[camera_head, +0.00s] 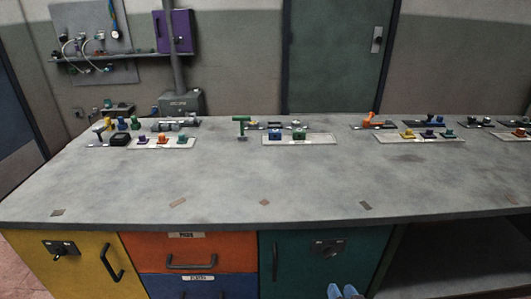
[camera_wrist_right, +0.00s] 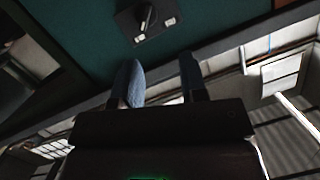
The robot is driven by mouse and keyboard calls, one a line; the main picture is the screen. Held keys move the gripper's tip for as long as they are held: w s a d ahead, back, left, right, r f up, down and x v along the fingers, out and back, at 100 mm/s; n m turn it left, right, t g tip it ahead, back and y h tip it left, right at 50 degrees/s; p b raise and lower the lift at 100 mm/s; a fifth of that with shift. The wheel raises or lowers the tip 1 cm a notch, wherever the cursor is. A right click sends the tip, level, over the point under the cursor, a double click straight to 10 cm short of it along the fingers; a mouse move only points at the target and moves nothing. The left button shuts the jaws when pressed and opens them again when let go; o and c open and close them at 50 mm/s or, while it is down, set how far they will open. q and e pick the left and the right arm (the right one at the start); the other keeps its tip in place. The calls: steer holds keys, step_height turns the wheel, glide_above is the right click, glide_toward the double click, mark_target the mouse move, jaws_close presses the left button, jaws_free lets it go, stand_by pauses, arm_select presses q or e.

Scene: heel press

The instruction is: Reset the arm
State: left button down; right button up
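My right gripper (camera_head: 342,291) shows only as two blue-grey fingertips at the bottom edge of the head view, low in front of the teal cabinet door (camera_head: 300,270). In the right wrist view its two fingers (camera_wrist_right: 162,80) stand apart with nothing between them, so it is open and empty. Past the fingertips, the teal door's dark latch plate (camera_wrist_right: 147,20) shows at the top of that view. The fingers look clear of it. My left arm and gripper are not in view.
The grey worktop (camera_head: 220,200) has a wide clear front area. Along its back stand several plates with coloured knobs, a green T-handle (camera_head: 241,124) and an orange lever (camera_head: 371,118). Yellow (camera_head: 75,275), orange (camera_head: 190,250) and blue fronts lie below. An open bay (camera_head: 460,265) is at right.

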steer(key=s+d+r+n+g+h+p, duration=0.1)
steer(key=s+d+g+p, duration=0.1)
steer(key=s, duration=1)
steer(key=s+d+r+n+g+h+p, duration=0.1)
steer(key=s+d, duration=0.4)
steer(key=s, duration=0.7)
steer(key=shift+s+d+r+n+g+p, duration=0.35)
steer(key=shift+r+g+p, duration=0.2)
steer(key=shift+p, duration=0.2)
